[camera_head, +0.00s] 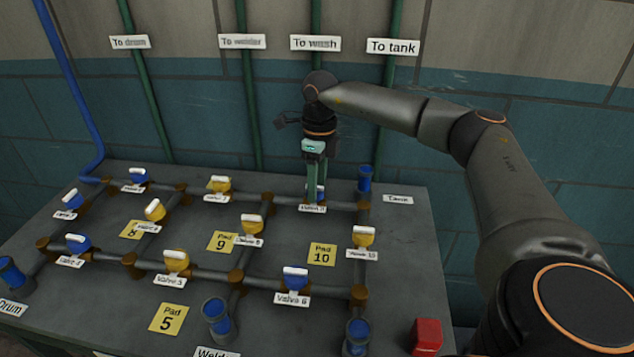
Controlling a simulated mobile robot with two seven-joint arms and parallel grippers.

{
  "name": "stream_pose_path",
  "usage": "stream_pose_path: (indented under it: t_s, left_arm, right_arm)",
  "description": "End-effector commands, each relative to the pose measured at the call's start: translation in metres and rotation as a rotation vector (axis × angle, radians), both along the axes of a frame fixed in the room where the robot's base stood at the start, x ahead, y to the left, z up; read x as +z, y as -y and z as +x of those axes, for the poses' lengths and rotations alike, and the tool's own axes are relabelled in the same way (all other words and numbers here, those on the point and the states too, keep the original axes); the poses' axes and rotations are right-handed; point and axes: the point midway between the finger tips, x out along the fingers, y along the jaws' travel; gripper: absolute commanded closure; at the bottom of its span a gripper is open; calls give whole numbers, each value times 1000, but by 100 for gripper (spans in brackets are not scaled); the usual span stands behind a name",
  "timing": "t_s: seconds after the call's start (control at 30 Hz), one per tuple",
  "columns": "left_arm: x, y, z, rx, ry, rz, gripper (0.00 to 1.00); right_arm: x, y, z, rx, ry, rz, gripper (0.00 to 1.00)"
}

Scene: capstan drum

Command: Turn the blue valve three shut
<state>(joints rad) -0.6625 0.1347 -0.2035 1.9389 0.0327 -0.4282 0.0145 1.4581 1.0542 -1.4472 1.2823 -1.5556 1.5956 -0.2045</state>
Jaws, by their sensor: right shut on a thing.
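The blue valve three (320,193) sits on the back pipe run of the table, toward its right end, with a small white label (313,209) in front of it. My right gripper (316,192) comes down on it from above, its two greenish fingers pointing down, shut on the valve's handle. The fingers hide most of the valve, so I cannot tell which way its handle points. My left gripper is not in view.
The grey table (407,290) carries pipes with several other blue and yellow valves, such as valve six (295,278) and a yellow valve (363,237). A blue-topped upright pipe (365,180) stands close right of my gripper. A red block (426,336) sits at the front right.

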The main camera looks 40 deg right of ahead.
Motion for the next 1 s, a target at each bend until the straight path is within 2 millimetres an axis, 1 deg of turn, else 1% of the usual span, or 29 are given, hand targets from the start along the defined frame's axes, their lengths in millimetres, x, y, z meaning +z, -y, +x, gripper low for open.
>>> stream_pose_path:
  t_s: [0.03, 0.17, 0.33, 1.0]
  left_arm:
    - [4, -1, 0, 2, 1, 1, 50]
    - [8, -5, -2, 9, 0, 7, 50]
    - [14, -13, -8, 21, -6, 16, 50]
    - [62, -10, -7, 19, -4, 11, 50]
  right_arm:
    - [2, 0, 0, -20, 0, 2, 100]
    - [3, 0, -1, -99, -1, 1, 100]
    - [4, -1, -1, -241, -1, 1, 100]
    - [4, -4, -1, -878, 2, 2, 100]
